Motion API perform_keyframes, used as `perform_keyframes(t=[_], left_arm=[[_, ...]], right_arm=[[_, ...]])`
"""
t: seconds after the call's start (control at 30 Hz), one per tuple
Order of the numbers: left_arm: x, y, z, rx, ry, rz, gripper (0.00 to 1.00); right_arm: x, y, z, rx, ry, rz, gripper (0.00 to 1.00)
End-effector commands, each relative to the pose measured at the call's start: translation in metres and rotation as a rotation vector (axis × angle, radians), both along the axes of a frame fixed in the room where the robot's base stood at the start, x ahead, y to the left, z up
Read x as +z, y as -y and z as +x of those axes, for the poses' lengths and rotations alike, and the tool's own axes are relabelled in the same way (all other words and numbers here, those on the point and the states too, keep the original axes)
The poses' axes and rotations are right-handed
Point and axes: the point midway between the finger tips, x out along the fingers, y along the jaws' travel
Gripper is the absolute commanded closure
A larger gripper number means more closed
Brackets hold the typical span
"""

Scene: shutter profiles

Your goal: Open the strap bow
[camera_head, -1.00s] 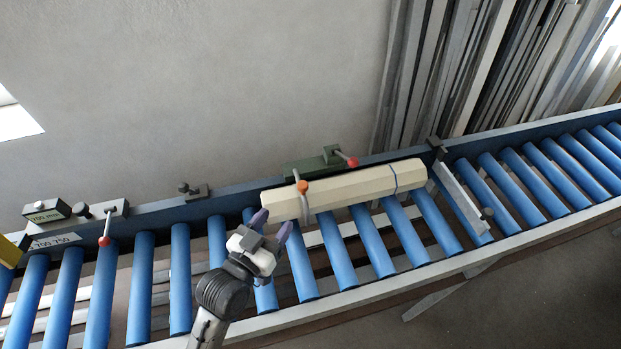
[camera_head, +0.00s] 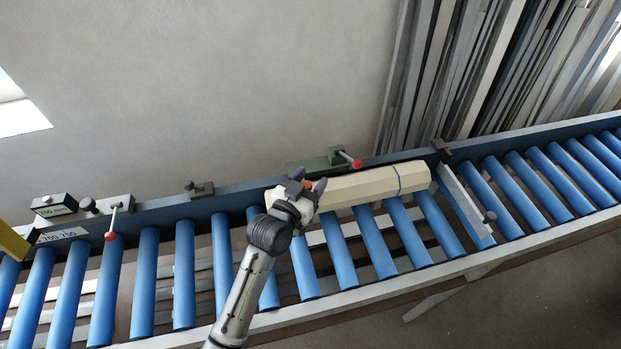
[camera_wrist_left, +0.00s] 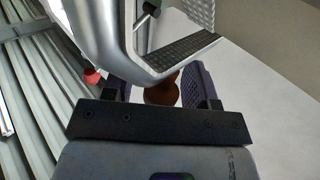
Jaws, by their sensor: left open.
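A cream profile bundle (camera_head: 372,184) lies on the blue rollers, with a thin blue band (camera_head: 396,180) around its right part. The strap bow stands at the bundle's left end; its orange knob (camera_head: 308,185) shows between my left gripper's fingers. My left gripper (camera_head: 308,181) is open, with a finger on either side of the knob, and it hides most of the bow. In the left wrist view the knob (camera_wrist_left: 162,91) looks brown and sits between the fingers below a large pale metal part. I cannot tell whether the fingers touch it. My right gripper is not in view.
A green block (camera_head: 318,163) with a red-knobbed lever (camera_head: 356,163) stands behind the bundle. A stop plate (camera_head: 462,198) crosses the rollers at its right. Another red-knobbed lever (camera_head: 111,236) is on the left rail. Rollers left of my arm are clear.

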Motion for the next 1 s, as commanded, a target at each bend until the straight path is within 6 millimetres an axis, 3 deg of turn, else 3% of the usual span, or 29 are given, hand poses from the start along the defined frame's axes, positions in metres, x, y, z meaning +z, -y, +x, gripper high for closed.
perform_keyframes(t=[0.33, 0.87, 1.0], left_arm=[[0.0002, 0.0011, 0.0019, 0.0, 0.0, 0.0, 0.47], [0.0001, 0.0008, 0.0017, 0.0, 0.0, 0.0, 0.98], [0.0, 0.0008, 0.0017, 0.0, 0.0, 0.0, 1.0]], right_arm=[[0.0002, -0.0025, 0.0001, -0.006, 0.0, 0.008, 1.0], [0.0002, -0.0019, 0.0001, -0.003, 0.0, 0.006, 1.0], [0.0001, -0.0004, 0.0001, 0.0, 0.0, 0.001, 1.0]])
